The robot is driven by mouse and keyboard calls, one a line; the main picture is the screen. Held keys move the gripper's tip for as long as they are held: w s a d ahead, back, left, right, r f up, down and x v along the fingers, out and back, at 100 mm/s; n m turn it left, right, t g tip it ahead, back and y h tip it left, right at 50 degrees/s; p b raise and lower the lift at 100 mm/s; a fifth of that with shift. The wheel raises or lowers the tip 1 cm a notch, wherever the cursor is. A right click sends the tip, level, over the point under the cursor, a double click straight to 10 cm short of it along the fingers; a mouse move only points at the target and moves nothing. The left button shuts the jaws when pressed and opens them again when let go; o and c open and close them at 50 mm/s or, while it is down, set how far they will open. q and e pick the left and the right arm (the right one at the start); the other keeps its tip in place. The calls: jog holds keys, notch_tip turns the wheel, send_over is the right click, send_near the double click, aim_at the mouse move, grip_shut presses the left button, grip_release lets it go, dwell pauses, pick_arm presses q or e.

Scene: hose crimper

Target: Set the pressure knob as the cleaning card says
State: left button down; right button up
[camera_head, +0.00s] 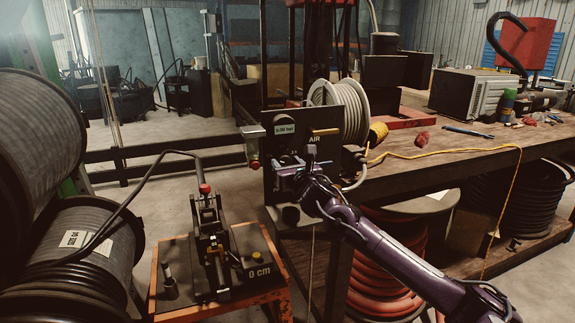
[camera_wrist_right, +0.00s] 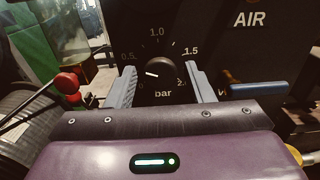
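In the head view my right gripper (camera_head: 292,170) is at the panel front and hides the knob. A small pale green label (camera_head: 285,129) is on the panel; its text is too small to read surely. No cleaning card is clearly identifiable. My left gripper is not in view.
A blue-handled lever (camera_wrist_right: 258,88) is right of the knob. A hose crimping device (camera_head: 215,245) on an orange stand is left of the panel. Hose reels (camera_head: 85,245) fill the left side. The workbench (camera_head: 430,170) holds a white reel and tools.

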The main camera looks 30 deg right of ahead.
jog(key=c, duration=0.8)
jog(key=shift+o, duration=0.2)
jog(key=shift+m, duration=0.3)
